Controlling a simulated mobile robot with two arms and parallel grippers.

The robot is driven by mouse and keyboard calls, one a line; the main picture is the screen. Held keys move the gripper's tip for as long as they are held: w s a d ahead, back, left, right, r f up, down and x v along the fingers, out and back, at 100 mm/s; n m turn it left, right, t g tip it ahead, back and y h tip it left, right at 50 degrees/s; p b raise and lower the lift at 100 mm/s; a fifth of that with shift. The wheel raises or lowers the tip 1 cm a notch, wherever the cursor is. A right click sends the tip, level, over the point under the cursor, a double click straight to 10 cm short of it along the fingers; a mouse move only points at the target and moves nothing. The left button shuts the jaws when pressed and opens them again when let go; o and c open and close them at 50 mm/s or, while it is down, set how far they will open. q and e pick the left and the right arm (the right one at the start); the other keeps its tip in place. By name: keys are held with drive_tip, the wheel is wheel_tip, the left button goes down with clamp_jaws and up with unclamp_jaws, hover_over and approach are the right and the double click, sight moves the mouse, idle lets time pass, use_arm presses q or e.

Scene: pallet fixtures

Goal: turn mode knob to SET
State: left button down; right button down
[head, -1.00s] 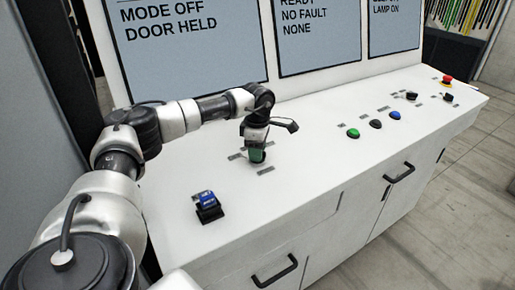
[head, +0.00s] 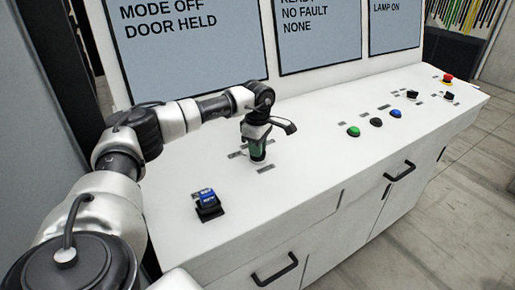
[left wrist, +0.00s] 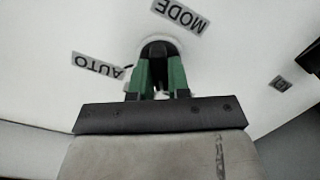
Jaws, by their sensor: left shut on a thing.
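The mode knob (left wrist: 158,49) is a dark knob on the white console top. In the left wrist view it sits between the green fingers of my left gripper (left wrist: 160,68), beside the MODE label (left wrist: 180,15) and the AUTO label (left wrist: 97,65). My left gripper (head: 257,157) is shut on the knob and points down at the console. In the head view the gripper hides the knob. A third label (left wrist: 281,83) lies right of the knob; I cannot read it clearly. A screen (head: 190,45) reads MODE OFF and DOOR HELD. My right gripper is out of view.
A blue key-like switch (head: 208,203) on a black base stands nearer the front left. Green (head: 353,131), dark (head: 376,122) and blue (head: 395,113) buttons stand to the right. A red button (head: 447,77) is at the far right. Screens rise behind the console.

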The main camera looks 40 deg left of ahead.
use_arm(q)
drive_tip(key=m, duration=0.3)
drive_tip(key=shift+b, duration=0.3)
drive_tip(key=shift+m, duration=1.6)
drive_tip(key=shift+r, duration=0.1)
drive_tip(key=c, duration=1.1)
unclamp_jaws()
drive_tip(key=shift+b, duration=0.3)
wheel_tip(320, 180, up, 11)
drive_tip(key=shift+f+b, duration=0.15)
drive_tip(key=shift+b, duration=1.05)
